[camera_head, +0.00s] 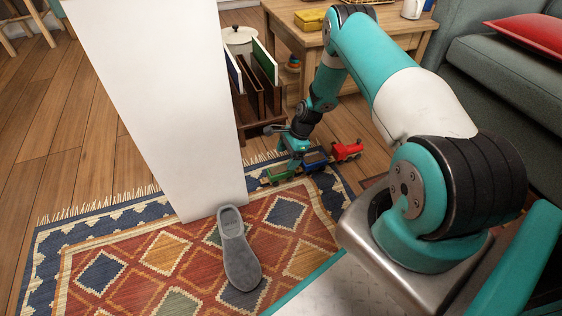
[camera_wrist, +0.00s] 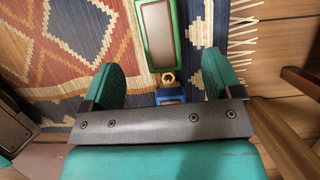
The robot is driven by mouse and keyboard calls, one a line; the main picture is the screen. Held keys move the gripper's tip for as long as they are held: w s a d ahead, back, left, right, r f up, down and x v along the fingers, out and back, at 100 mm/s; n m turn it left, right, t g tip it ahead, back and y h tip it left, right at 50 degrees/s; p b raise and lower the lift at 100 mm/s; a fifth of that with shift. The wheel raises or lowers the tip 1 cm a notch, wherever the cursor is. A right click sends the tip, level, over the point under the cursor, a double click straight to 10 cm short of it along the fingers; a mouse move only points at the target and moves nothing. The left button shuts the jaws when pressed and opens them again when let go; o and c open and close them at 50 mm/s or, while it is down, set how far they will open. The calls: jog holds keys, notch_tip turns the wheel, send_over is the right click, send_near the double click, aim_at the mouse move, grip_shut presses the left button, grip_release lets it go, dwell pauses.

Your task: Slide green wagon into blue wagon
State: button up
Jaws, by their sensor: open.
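The green wagon (camera_head: 279,174) stands on the rug, left of the blue wagon (camera_head: 316,160). A red engine (camera_head: 346,151) stands to the right of the blue wagon. My gripper (camera_head: 291,160) is low over the wagons. In the wrist view, its fingers (camera_wrist: 160,80) are wide apart and hold nothing. The green wagon (camera_wrist: 157,35) shows beyond the fingertips, with a brass-coloured coupling at its near end. A small piece of the blue wagon (camera_wrist: 170,96) shows between the fingers, close to that coupling; my gripper hides the rest. I cannot tell whether the wagons touch.
A white panel (camera_head: 160,100) rises left of the wagons. A grey slipper (camera_head: 237,250) lies on the patterned rug (camera_head: 130,262). A dark wooden rack (camera_head: 258,100) and a wooden table (camera_head: 300,35) stand behind. A grey sofa (camera_head: 500,75) is at the right.

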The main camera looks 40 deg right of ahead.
jog(key=p+v, duration=0.3)
jog(key=v, duration=0.5)
